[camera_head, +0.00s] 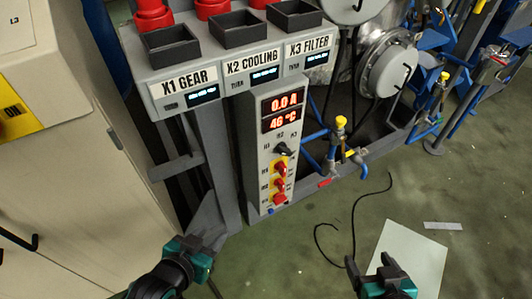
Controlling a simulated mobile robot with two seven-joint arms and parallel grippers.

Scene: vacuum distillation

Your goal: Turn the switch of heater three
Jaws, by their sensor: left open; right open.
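The heater panel (262,142) is a tall grey box with red readouts of 0.0 A and 46 °C. A black selector knob (284,150) sits below the readouts, with small labels around it. My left gripper (203,242) is open and empty, below and left of the panel, apart from the switches. My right gripper (372,268) is open and empty at the bottom, right of the panel.
A grey shelf labelled X1 GEAR, X2 COOLING and X3 FILTER (305,48) juts out above the panel. Blue pipes with a yellow valve (341,122) stand right of it. A beige cabinet (70,190) borders the left. A black cable (353,225) crosses the green floor.

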